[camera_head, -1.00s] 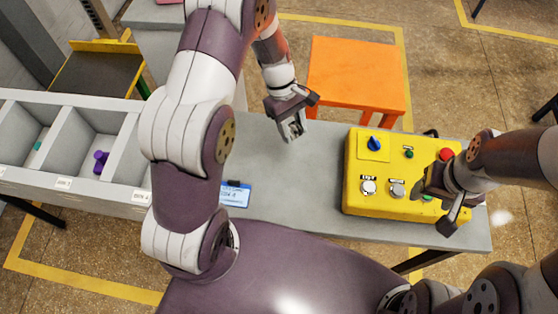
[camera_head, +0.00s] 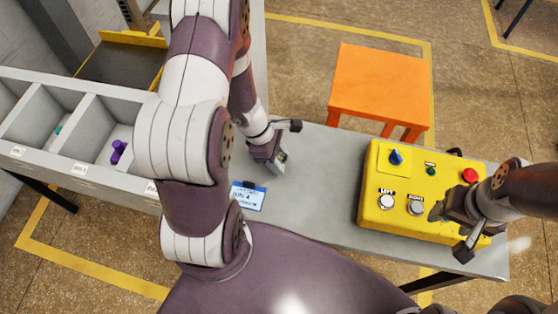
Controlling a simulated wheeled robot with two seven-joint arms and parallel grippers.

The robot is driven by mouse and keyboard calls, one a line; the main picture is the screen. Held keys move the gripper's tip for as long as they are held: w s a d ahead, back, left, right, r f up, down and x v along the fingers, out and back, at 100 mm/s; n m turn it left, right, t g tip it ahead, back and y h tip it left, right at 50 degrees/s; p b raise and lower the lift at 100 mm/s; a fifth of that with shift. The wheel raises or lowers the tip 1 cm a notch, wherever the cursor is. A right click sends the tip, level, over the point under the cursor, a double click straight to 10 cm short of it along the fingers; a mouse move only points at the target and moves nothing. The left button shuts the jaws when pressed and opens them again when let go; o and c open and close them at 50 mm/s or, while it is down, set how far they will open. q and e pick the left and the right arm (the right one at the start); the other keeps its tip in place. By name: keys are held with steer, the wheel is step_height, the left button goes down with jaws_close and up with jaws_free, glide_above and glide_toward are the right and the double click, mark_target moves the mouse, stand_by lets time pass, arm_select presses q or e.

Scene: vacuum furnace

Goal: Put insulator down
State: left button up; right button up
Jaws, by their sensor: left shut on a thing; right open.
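My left gripper (camera_head: 277,162) is over the grey table (camera_head: 310,195), just above and to the right of a blue-and-white card in the picture. It is shut on a small pale grey piece, presumably the insulator, which is mostly hidden by the fingers. I cannot tell whether this piece touches the table. My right gripper (camera_head: 452,229) is open and empty at the front right part of the yellow control box (camera_head: 375,222).
The blue-and-white card (camera_head: 248,196) lies on the table. Grey bins (camera_head: 75,135) at left hold a purple part (camera_head: 118,151) and a teal part. An orange stool (camera_head: 381,88) stands behind the table. The table between the card and the yellow box is clear.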

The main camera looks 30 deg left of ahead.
arm_select(q)
steer(key=shift+f, duration=0.7)
steer(key=shift+w, duration=0.1)
steer(key=shift+f, duration=0.2)
steer(key=o, duration=1.2)
